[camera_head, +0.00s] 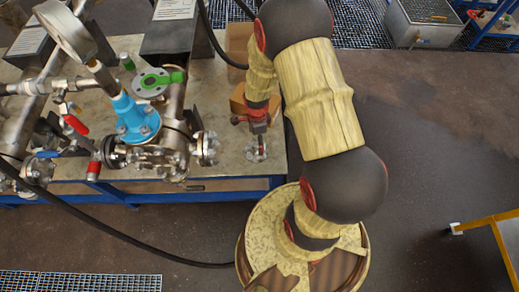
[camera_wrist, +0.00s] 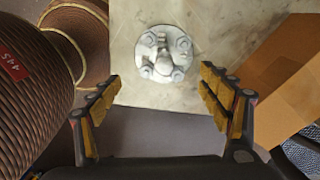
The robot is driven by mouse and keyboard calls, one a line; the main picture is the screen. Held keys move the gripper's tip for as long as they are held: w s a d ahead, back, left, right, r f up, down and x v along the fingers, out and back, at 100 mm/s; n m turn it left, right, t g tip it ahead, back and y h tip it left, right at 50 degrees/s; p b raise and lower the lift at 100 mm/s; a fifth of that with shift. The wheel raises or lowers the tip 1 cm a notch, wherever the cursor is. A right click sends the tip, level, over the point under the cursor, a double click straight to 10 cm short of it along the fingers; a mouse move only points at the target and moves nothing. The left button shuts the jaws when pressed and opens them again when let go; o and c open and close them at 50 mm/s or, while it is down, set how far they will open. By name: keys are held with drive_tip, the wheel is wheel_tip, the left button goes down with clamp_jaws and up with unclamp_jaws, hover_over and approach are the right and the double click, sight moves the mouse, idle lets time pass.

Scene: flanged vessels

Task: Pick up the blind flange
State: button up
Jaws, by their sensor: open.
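The blind flange (camera_wrist: 163,54) is a small round grey-white metal disc with several bolts or nuts around its face. In the wrist view it lies on the pale table top at upper middle. In the head view the flange (camera_head: 255,150) is at the table's right end, just below my gripper (camera_head: 257,138). In the wrist view my gripper (camera_wrist: 160,92) is open and empty. Its two yellow-padded fingers stand to the left and right, with the flange beyond the gap between them, apart from both fingers.
A cardboard box (camera_wrist: 285,80) is close to the right finger. A brown ribbed cylinder (camera_wrist: 30,95) is at left. In the head view, pipework with a blue fitting (camera_head: 135,118) and a green-topped flange (camera_head: 157,80) fills the table (camera_head: 225,165) to the left. Open floor lies right.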

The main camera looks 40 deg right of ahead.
sight(256, 145)
drive_tip(key=shift+w+m, duration=0.15)
drive_tip(key=shift+m, duration=0.75)
drive_tip(key=shift+f, duration=0.3)
drive_tip(key=f+b, duration=0.1)
drive_tip(key=f, duration=0.1)
drive_tip(key=f+b, duration=0.1)
drive_tip(key=f, duration=0.2)
drive_tip(key=f+b, duration=0.1)
drive_tip(key=f, duration=0.1)
drive_tip(key=shift+w+a+f+b, duration=0.15)
drive_tip(key=shift+w+f+b, duration=0.05)
drive_tip(key=shift+w+b, duration=0.1)
drive_tip(key=shift+r, duration=0.1)
drive_tip(key=shift+s, duration=0.1)
drive_tip(key=c, duration=1.8)
